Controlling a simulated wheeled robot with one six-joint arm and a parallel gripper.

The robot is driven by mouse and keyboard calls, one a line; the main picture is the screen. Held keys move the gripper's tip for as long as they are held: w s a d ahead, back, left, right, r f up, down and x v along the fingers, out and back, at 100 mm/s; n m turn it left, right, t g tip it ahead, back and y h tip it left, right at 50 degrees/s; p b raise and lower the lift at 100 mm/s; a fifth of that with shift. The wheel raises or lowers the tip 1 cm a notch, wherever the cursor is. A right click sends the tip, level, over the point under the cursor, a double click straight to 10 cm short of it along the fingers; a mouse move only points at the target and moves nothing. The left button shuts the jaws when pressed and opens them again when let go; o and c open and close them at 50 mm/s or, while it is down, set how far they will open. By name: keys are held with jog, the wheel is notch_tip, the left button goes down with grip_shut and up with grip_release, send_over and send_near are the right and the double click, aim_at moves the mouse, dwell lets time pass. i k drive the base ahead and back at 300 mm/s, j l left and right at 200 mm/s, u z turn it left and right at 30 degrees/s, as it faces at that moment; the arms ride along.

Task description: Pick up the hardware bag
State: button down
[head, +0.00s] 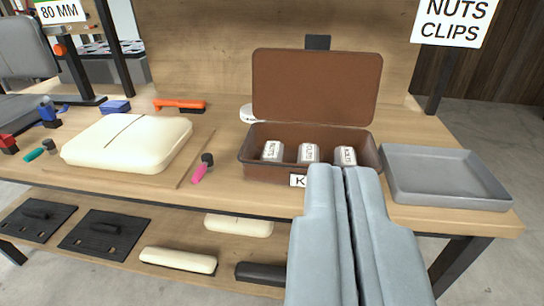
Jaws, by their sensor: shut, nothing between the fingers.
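An open brown box (258,174) stands on the wooden bench, with its lid (317,88) raised at the back. Inside it are three small pale packets with printed labels: a left packet (272,150), a middle packet (308,153) and a right packet (345,156). The labels are too small to read surely, so I cannot tell which is the hardware bag. My gripper (340,172) is shut and empty. Its tips show in front of the box's front wall, below the middle and right packets, and hide part of that wall and its label.
A grey tray (445,180) lies right of the box. A cream case (127,143), an orange-handled brush (180,104) and a pink-handled tool (203,168) lie left. A sign (452,22) reads "NUTS CLIPS". The lower shelf (160,230) holds black plates and cream pieces.

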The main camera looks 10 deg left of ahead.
aim_at(273, 151)
jog(key=i+l, duration=0.3)
jog(key=i+l+u, duration=0.1)
jog(key=i+l, duration=0.2)
jog(key=l, duration=0.2)
jog(key=i+l, duration=0.3)
jog(key=l, duration=0.15)
jog(key=i+l, duration=0.3)
jog(key=l, duration=0.15)
jog(key=u, duration=0.05)
